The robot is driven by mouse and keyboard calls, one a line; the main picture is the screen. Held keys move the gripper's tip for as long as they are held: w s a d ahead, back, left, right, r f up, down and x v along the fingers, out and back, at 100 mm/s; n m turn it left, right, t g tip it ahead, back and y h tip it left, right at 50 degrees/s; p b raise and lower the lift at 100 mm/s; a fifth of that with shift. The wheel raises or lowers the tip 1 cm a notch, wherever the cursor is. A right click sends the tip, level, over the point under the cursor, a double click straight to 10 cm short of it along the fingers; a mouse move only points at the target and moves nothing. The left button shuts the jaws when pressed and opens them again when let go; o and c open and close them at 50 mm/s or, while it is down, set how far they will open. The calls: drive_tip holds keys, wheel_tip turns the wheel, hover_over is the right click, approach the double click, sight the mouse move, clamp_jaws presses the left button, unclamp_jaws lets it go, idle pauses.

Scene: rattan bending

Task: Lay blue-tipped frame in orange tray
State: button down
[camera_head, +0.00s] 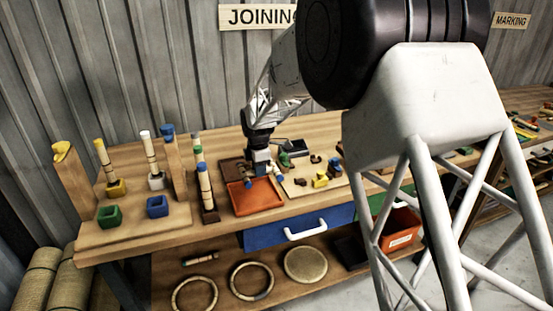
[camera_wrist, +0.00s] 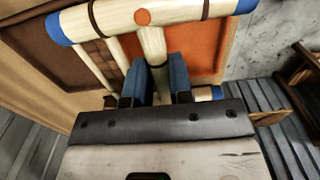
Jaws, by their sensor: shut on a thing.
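The blue-tipped frame (camera_wrist: 150,42) is made of pale rods with dark bindings, blue ends and an orange spot on one rod. My gripper (camera_wrist: 158,78) is shut on one of its rods, between two blue fingers. In the head view my gripper (camera_head: 261,164) is above the back part of the orange tray (camera_head: 256,199), with a blue frame tip (camera_head: 279,181) showing beside it. In the wrist view the orange tray (camera_wrist: 203,55) lies behind the frame, partly covered by it. Whether the frame touches the tray, I cannot tell.
A brown tray (camera_head: 231,168) adjoins the orange tray at the back. A pale board (camera_head: 310,183) with small coloured pieces lies to the right. A dark-based post with blue and green parts (camera_head: 206,193) stands close on the left, near a wooden peg stand (camera_head: 135,218).

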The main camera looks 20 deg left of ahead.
sight(254, 195)
drive_tip(key=s, duration=0.1)
drive_tip(key=s+a, duration=0.1)
drive_tip(key=shift+s+f, duration=0.2)
drive_tip(key=shift+s, duration=0.1)
drive_tip(key=shift+f, duration=0.15)
drive_tip(key=shift+f, duration=3.35)
drive_tip(key=shift+f, duration=0.2)
drive_tip(key=c, duration=0.9)
unclamp_jaws()
drive_tip(key=shift+c, duration=0.2)
wheel_tip(254, 195, up, 9)
